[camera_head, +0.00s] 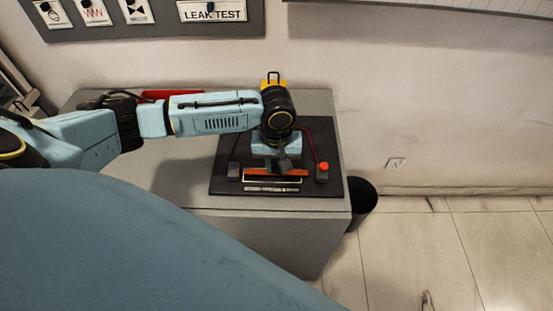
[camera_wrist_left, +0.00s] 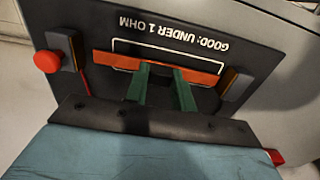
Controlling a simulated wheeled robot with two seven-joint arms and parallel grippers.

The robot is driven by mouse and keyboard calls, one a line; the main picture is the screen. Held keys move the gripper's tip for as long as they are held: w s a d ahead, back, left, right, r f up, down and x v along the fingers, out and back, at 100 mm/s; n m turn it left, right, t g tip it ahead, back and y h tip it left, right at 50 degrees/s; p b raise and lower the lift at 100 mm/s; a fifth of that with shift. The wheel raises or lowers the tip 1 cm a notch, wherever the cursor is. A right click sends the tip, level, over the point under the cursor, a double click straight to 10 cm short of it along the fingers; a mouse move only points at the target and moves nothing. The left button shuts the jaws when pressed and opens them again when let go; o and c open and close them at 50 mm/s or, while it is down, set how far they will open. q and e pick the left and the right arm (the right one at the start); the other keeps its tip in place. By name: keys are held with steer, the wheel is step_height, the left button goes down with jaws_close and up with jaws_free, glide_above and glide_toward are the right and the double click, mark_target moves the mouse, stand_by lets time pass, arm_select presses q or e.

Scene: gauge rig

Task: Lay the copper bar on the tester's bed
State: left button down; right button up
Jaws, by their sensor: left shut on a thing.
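The copper bar (camera_head: 292,173) is a flat orange-brown strip, also seen in the left wrist view (camera_wrist_left: 205,77). My left gripper (camera_wrist_left: 161,74), with green fingers, is shut on it near its middle. The tester (camera_head: 222,178) is a dark board on the cabinet. Its bed is a white-outlined area between a left block (camera_head: 234,171) and a right block (camera_head: 321,173). The bar lies over this bed, roughly in line with the outline, between the blocks. I cannot tell whether it touches the bed. My right gripper is not in view.
A red button (camera_head: 323,166) stands by the right block, with a red cable (camera_head: 312,138) behind. A red item (camera_head: 172,94) lies at the cabinet's back. The grey cabinet top (camera_head: 180,180) is clear left of the board. A dark bin (camera_head: 363,194) stands at right.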

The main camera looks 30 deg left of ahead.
arm_select(q)
steer(key=shift+f, duration=0.45)
steer(key=c, duration=0.6)
jaws_free()
step_height(320, 180, up, 8)
steer(key=p, duration=1)
steer(key=shift+p, duration=0.3)
